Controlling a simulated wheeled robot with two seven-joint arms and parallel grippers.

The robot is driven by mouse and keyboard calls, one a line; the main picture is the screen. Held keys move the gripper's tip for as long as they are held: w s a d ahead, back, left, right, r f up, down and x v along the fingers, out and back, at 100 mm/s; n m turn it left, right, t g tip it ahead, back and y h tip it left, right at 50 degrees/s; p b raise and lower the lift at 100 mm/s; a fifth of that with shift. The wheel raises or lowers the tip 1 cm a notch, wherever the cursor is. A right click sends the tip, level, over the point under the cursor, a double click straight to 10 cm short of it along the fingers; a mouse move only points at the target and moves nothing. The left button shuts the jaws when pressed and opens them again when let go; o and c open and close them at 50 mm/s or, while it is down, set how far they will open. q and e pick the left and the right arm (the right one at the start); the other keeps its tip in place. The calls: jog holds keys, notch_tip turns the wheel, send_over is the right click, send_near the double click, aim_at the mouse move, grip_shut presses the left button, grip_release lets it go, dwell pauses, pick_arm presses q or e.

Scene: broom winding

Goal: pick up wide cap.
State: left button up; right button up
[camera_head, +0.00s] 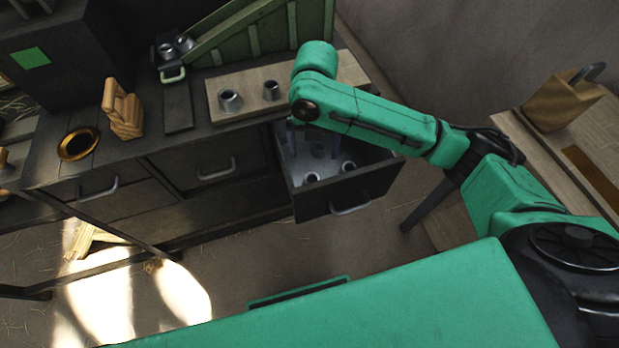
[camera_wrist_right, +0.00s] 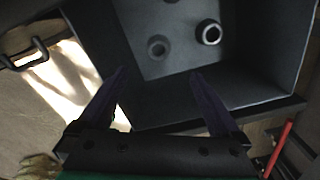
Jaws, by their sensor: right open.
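An open drawer (camera_head: 350,200) holds small grey ring-shaped caps. In the head view, one cap (camera_head: 312,178) lies near its front left and another cap (camera_head: 348,167) to the right. In the right wrist view, a larger-looking, brighter-rimmed cap (camera_wrist_right: 209,32) and a duller cap (camera_wrist_right: 158,46) lie on the drawer floor. A third is cut by the top edge. I cannot tell for sure which is the wide cap. My right gripper (camera_wrist_right: 160,92) is open and empty above the drawer, its purple fingers apart; the arm partly hides it in the head view (camera_head: 312,146). My left gripper is out of view.
A wooden board (camera_head: 250,96) on the dark bench carries two metal caps. More metal parts (camera_head: 176,46) sit beside a green ramp (camera_head: 260,30). The drawer walls surround the caps.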

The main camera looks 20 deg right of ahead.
aim_at(312, 181)
jog(key=f, duration=0.4)
jog(key=f+b, duration=0.1)
jog(key=f, duration=0.8)
jog(key=shift+s+a+f, duration=0.25)
jog(key=shift+f, duration=0.15)
jog(key=c, duration=1.4)
